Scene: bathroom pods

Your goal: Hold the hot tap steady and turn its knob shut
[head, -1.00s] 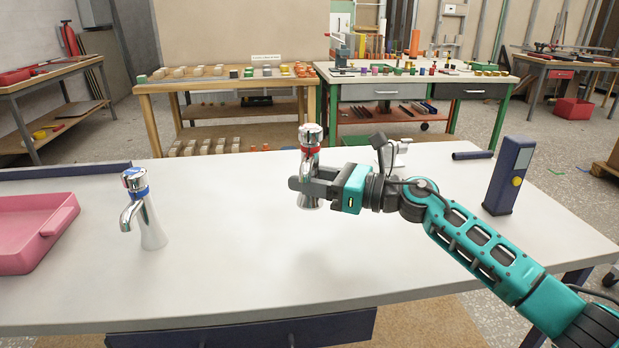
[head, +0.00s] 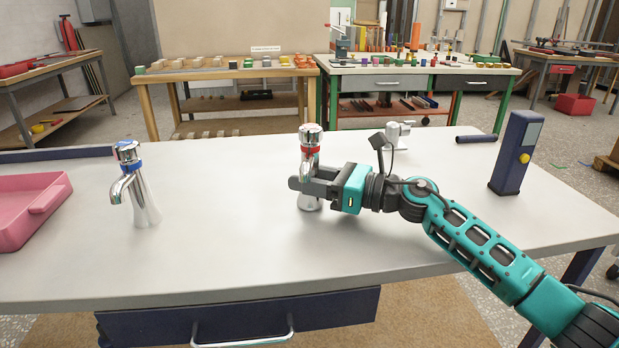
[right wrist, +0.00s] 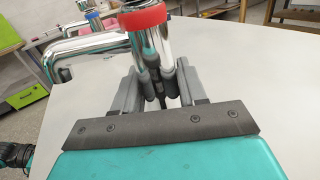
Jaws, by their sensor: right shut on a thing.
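The hot tap (head: 310,150) is a chrome tap with a red ring and a chrome knob (head: 311,131) on top. It stands upright on the white table. My right gripper (head: 312,187) is shut on its body, below the red ring. In the right wrist view the red ring (right wrist: 143,18) and chrome body show between the fingers (right wrist: 157,90), with the spout pointing left. The knob's top is cut off there. A second chrome tap (head: 137,190) with a blue ring stands to the left, apart from the gripper. My left gripper is not in view.
A pink tray (head: 25,205) lies at the table's left edge. A dark blue post with a yellow button (head: 513,155) stands at the right. A dark cylinder (head: 476,139) and a small white fixture (head: 397,131) are at the back. The middle of the white table (head: 225,220) is clear.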

